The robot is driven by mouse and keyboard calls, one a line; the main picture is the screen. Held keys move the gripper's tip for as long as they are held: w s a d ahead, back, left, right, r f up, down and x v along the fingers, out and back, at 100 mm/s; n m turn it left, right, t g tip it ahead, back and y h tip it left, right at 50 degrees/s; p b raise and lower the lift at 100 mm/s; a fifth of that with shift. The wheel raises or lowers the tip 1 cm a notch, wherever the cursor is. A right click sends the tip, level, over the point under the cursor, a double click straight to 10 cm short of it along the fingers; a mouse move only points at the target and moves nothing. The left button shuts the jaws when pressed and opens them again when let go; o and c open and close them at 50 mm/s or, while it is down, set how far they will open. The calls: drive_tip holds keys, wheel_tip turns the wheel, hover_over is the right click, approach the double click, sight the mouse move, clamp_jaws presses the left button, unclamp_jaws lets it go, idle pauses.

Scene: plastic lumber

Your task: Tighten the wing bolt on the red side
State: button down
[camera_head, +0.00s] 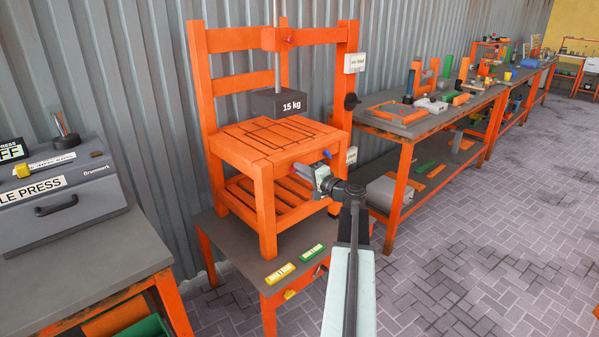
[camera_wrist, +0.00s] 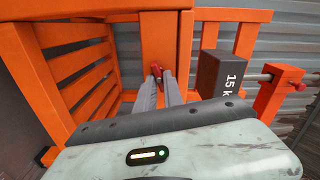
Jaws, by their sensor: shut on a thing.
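An orange slatted chair (camera_head: 262,150) stands on a low grey-topped table (camera_head: 235,258). A blue knob (camera_head: 327,154) sticks out at the right of its seat in the head view. In the wrist view, a red wing bolt (camera_wrist: 168,78) sits on the orange post (camera_wrist: 160,38) between my fingertips. My gripper (camera_head: 316,174) reaches the chair's front right corner, and its two grey fingers (camera_wrist: 160,84) are shut on the red wing bolt. In the head view, my gripper mostly hides the bolt. I cannot tell how tight it is.
A dark 15 kg weight (camera_head: 283,103) hangs from a rod above the seat. Yellow (camera_head: 279,274) and green (camera_head: 312,252) labels lie on the table's front edge. A bench with a grey press (camera_head: 60,195) stands left; a cluttered workbench (camera_head: 430,110) stands right. The paved floor is clear at right.

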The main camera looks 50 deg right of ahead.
drive_tip(key=shift+m, duration=1.1)
drive_tip(key=c, duration=1.5)
unclamp_jaws()
drive_tip(key=s, duration=0.7)
drive_tip(key=shift+s+a, duration=0.3)
drive_tip(key=shift+s, duration=0.05)
